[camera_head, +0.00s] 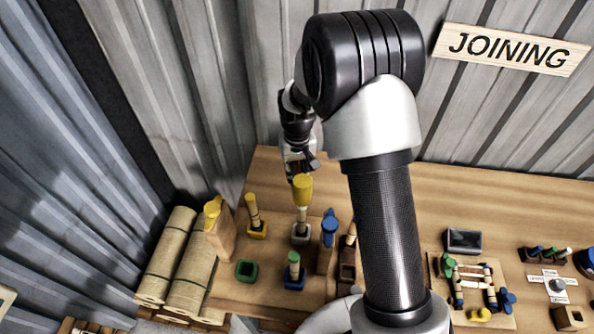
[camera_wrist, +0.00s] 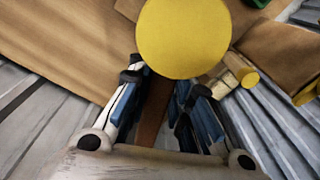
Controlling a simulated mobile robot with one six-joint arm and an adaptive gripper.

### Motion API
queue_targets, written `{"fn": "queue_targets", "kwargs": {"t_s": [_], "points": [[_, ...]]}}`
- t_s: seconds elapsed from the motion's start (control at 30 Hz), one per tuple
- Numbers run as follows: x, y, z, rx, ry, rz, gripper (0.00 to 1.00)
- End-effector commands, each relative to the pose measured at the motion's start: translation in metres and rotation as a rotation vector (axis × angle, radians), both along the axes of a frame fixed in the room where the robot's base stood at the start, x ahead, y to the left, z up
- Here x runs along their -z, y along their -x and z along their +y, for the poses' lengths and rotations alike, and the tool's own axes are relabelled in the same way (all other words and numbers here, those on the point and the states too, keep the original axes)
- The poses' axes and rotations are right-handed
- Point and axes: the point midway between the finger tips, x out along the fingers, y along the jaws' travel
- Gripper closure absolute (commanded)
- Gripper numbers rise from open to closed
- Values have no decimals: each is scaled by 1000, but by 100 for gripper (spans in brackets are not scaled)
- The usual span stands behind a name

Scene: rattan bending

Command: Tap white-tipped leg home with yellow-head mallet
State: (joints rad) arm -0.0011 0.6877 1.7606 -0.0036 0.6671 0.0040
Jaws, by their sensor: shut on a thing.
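The yellow-head mallet (camera_head: 302,186) is at my gripper (camera_head: 300,165), with its head directly above a pale upright leg (camera_head: 301,216). The leg stands in a grey-white socket block (camera_head: 300,234). I cannot tell whether the head touches the leg's top. In the wrist view the round yellow face of the mallet head (camera_wrist: 184,38) fills the top centre, just beyond the fingertips of my gripper (camera_wrist: 160,82). The jaws are shut on the mallet, and the grip itself is partly hidden. The leg is hidden behind the head in the wrist view.
A yellow-tipped leg (camera_head: 252,208) stands in a yellow socket at left. Another yellow-headed piece (camera_head: 212,212) rests by a wooden block. A blue-headed piece (camera_head: 329,228) and a blue-green peg (camera_head: 293,266) stand close right. An empty green socket (camera_head: 247,270) lies in front.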

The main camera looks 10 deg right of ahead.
Motion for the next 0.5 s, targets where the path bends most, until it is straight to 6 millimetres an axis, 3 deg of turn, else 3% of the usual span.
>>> {"fn": "queue_targets", "kwargs": {"t_s": [0.17, 0.5], "points": [[24, 0, 0, 0, 0, -1, 100], [2, 0, 0, 0, 0, -2, 100]]}}
